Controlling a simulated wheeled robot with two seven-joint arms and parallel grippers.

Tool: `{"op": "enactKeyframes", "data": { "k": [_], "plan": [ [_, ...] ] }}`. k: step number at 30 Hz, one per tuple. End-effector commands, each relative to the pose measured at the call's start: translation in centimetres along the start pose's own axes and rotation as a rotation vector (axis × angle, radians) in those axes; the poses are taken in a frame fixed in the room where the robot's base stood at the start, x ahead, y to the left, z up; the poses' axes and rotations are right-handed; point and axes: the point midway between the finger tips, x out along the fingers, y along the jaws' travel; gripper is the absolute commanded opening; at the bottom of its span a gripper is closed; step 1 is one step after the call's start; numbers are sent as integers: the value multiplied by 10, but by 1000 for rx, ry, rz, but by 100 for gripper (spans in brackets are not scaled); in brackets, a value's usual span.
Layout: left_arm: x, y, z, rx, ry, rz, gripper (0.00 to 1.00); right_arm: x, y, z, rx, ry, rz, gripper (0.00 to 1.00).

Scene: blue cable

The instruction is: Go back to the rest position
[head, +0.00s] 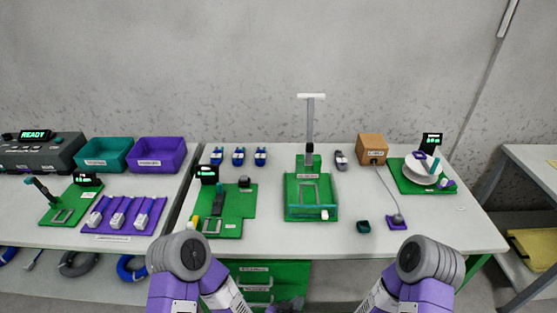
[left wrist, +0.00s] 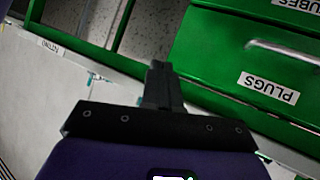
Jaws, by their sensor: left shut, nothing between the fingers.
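My left gripper (left wrist: 160,72) shows in the left wrist view with its dark fingers closed together and nothing between them. It is in front of the green drawer unit (left wrist: 225,50), whose drawer is labelled PLUGS. In the head view the left gripper (head: 294,304) shows only in part at the bottom edge, below the table's front edge. Both my arms are bent low in front of the table. My right gripper is out of the picture. A blue cable coil (head: 130,268) lies on the shelf under the left table.
The white table (head: 270,225) carries a green press fixture (head: 311,207), a green board (head: 232,217), a brown box (head: 372,149) and a spool station (head: 424,175). Teal (head: 104,153) and purple (head: 158,154) bins stand at left. A shelf rack (head: 532,170) stands at right.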

Motion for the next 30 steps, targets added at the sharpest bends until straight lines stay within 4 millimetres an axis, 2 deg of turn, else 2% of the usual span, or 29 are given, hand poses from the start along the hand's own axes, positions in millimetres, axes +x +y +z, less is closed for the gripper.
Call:
{"op": "enactKeyframes", "data": {
  "k": [1,4,6,9,12,15,18,30],
  "plan": [
    [-5,-16,12,-50,-80,-17,0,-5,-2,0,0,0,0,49],
    [-22,-45,49,-184,-274,-53,0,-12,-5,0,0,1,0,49],
    [-40,-62,75,-294,-415,-86,0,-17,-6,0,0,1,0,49],
    [-70,-80,107,-443,-589,-135,0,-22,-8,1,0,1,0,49],
    [-97,-89,128,-564,-719,-177,0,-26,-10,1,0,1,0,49],
    [-115,-92,141,-643,-801,-205,0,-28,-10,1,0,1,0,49],
    [-124,-93,146,-681,-839,-218,0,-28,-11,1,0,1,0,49],
    [-124,-93,147,-683,-841,-219,0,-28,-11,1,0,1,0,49]
  ]
}}
